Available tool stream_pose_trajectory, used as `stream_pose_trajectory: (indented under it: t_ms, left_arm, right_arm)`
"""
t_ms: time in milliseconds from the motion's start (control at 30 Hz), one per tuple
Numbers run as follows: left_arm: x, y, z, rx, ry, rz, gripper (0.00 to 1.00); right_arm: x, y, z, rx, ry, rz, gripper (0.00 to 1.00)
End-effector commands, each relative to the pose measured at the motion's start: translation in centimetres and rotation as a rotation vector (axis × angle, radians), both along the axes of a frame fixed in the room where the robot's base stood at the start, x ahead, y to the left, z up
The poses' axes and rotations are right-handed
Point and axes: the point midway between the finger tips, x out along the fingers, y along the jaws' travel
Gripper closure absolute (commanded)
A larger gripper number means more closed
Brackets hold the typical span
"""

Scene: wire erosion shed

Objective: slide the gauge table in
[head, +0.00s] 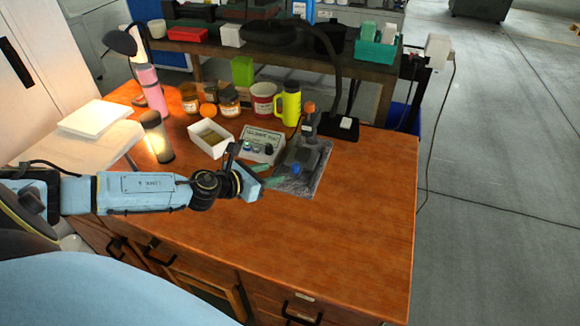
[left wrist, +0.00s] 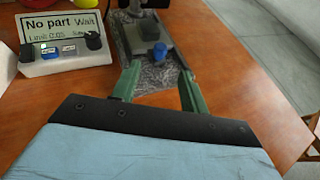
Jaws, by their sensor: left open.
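The gauge stand (head: 305,148) stands on a dark stone-like plate (head: 298,188) near the middle of the wooden bench. A low grey slide (left wrist: 141,30) with a blue knob (left wrist: 158,49) shows at its front; the knob also shows in the head view (head: 296,168). My left gripper (left wrist: 160,82) has green fingers and is open and empty. Its fingers point toward the knob, which stands beyond the fingertips, between their lines. In the head view the gripper (head: 272,177) is at the plate's left front edge. My right gripper is out of view.
A readout box (left wrist: 62,45) beside the plate says "No part Wait". The bench's front and right are clear.

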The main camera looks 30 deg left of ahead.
Motion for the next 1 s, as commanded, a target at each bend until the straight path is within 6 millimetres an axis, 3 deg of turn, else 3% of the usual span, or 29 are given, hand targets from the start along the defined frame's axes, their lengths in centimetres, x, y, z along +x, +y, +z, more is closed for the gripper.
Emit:
stream_pose_trajectory:
  t_ms: [300, 500, 933, 1000]
  left_arm:
    - [5.1, -1.3, -2.0, -0.002, -0.004, -0.001, 0.56]
    - [7.1, -1.8, -3.0, -0.001, -0.002, -0.001, 0.56]
    - [7.8, -1.9, -3.2, 0.000, -0.001, -0.002, 0.56]
    - [7.8, -1.9, -3.3, 0.000, -0.001, -0.002, 0.65]
  right_arm:
    - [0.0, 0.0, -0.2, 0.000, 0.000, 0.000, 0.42]
    - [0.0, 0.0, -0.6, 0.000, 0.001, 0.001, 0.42]
    - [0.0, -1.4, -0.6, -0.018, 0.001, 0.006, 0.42]
    - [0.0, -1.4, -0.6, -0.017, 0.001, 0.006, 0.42]
